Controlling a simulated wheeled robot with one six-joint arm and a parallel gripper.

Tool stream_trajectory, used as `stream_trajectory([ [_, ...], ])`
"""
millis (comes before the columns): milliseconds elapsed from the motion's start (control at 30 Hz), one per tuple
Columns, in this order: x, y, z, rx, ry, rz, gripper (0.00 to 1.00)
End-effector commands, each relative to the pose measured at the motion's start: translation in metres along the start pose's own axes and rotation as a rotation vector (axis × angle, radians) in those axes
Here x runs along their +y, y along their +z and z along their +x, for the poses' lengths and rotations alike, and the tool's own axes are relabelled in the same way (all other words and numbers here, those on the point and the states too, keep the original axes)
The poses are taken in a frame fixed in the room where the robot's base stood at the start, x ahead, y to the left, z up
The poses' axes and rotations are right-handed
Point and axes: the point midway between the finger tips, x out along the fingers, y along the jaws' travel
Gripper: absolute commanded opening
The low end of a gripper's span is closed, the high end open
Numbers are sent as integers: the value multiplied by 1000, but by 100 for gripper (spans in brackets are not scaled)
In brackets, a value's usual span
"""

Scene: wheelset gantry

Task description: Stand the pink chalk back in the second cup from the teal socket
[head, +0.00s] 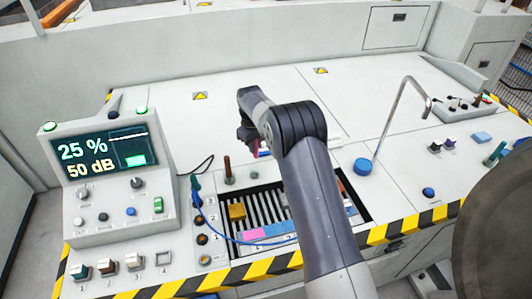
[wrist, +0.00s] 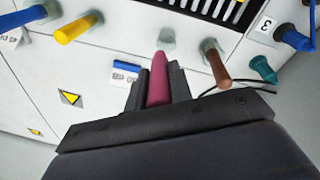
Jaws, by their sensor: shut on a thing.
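My gripper (wrist: 154,92) is shut on the pink chalk (wrist: 158,78), which sticks out past the fingertips. In the wrist view a row of grey cups runs beside the dark grating. A teal socket (wrist: 262,68) is at its right end. The first cup from it holds a brown chalk (wrist: 216,66). The second cup (wrist: 167,40) shows no chalk standing in it and lies just beyond the pink chalk's tip. I cannot tell whether tip and cup touch. In the head view my gripper (head: 251,147) is above the cup row, and my arm hides part of it.
A yellow chalk (wrist: 74,29) and a blue chalk (wrist: 24,18) stand farther left in the row. The slotted grating (head: 262,206) with colored blocks lies in front. A display console (head: 108,170) stands left, and a bent metal rod (head: 388,120) right.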

Motion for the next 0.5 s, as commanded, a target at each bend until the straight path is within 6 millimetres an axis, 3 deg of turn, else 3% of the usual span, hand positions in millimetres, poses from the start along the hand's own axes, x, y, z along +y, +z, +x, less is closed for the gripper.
stream_trajectory([
  [167, -1, -12, -5, 4, 6, -37, 3],
  [500, -2, -13, -5, 4, 7, -43, 3],
])
